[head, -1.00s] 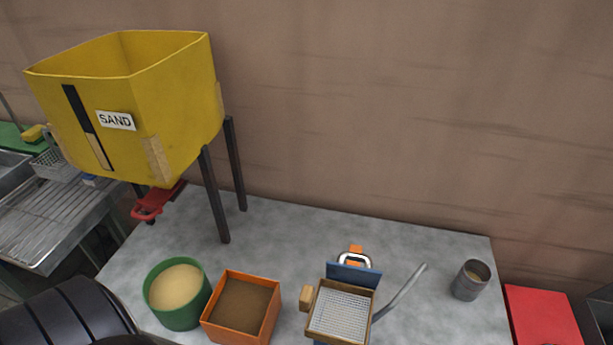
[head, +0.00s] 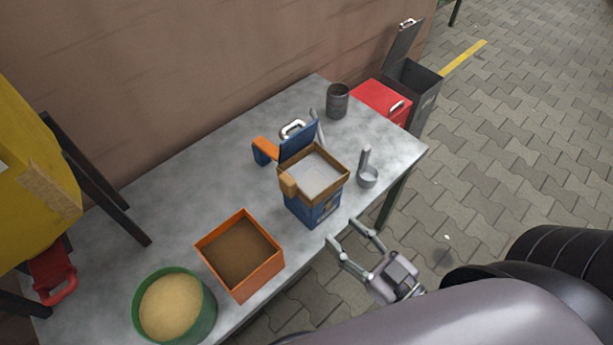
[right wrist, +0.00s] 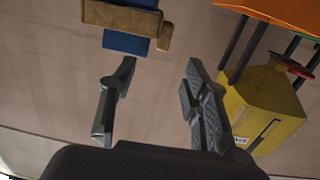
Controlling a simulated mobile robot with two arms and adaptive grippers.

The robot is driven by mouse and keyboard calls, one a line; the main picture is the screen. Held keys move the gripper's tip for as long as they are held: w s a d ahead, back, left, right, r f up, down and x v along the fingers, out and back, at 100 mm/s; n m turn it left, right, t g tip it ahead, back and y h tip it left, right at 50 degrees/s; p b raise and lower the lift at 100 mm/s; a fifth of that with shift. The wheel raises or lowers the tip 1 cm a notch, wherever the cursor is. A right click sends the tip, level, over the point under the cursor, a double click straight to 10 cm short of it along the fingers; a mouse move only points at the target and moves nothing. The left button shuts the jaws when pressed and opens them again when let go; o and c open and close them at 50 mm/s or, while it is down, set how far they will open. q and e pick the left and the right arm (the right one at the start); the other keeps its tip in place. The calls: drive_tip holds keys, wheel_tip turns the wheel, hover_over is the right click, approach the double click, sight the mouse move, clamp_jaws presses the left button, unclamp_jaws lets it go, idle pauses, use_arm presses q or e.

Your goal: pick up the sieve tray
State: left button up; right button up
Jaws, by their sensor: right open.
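The sieve tray (head: 332,184) is a square wooden frame with pale mesh and a small wooden block handle (head: 288,184). It sits on top of a blue box (head: 316,208) with a raised blue lid behind. My right gripper (head: 341,232) is open and empty, just off the table's front edge, below and in front of the tray, not touching it. In the right wrist view, the tray (right wrist: 120,18) shows at the top, beyond the open fingers, with its block handle (right wrist: 165,37) at its right end. My left gripper is out of view.
An orange bin (head: 240,275) of brown material and a green tub (head: 205,305) of sand stand left of the blue box. A small ladle (head: 368,178) and a dark metal cup (head: 337,102) are to the right.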

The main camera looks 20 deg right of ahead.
sight(293, 186)
drive_tip(key=x, duration=0.3)
drive_tip(key=r+p+x, duration=0.1)
drive_tip(key=x, duration=0.3)
drive_tip(key=r+x, duration=0.1)
drive_tip(key=x, duration=0.3)
drive_tip(key=shift+w+a, duration=0.1)
drive_tip(key=shift+w, duration=0.1)
drive_tip(key=x, duration=0.2)
drive_tip(key=a+p+x, duration=0.1)
drive_tip(key=x, duration=0.2)
drive_tip(key=shift+r, duration=0.2)
drive_tip(key=shift+w+a, duration=0.15)
drive_tip(key=shift+w, duration=0.2)
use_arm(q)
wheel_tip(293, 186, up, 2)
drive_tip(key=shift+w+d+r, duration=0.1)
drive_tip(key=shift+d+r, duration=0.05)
use_arm(e)
drive_tip(key=shift+c, duration=0.5)
clamp_jaws()
